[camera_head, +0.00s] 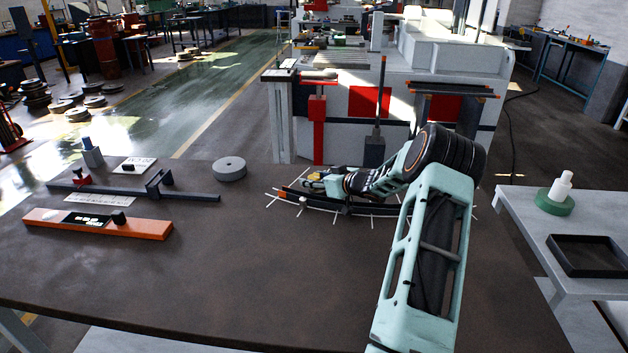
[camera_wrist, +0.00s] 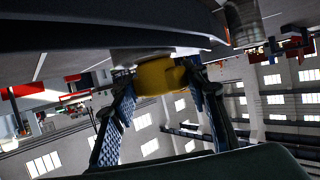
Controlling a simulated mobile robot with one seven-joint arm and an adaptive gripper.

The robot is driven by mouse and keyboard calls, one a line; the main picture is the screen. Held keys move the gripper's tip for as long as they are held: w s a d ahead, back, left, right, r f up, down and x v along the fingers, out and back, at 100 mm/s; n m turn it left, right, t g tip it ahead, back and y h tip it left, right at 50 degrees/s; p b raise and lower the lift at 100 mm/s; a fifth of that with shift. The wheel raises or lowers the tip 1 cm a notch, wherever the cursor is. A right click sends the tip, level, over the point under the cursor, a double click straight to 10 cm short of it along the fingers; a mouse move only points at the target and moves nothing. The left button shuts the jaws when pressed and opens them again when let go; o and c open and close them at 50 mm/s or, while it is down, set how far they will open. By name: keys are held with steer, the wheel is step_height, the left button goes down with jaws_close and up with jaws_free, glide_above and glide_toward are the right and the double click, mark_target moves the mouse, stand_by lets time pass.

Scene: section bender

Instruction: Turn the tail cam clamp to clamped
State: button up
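My gripper (camera_head: 318,180) is at the dark curved bar (camera_head: 338,207) on the far middle part of the brown table. In the wrist view a yellow knob-like part (camera_wrist: 158,77) is between my two fingers (camera_wrist: 160,85), close to both fingertips. It hangs below a dark overhanging surface in that tilted view. I cannot tell whether the fingers press on it or stand just clear. A little yellow also shows at my fingertips in the head view. I cannot make out a clamp's lever position or any label on it; my wrist and fingers cover part of the spot.
A grey disc (camera_head: 229,169) stands left of the curved bar. A dark bar with a sliding block (camera_head: 135,190) and an orange level-like bar (camera_head: 98,223) lie at the table's left. The brown table's front middle (camera_head: 265,285) is clear. A side table (camera_head: 540,230) stands right.

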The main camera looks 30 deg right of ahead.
steer(key=c, duration=0.9)
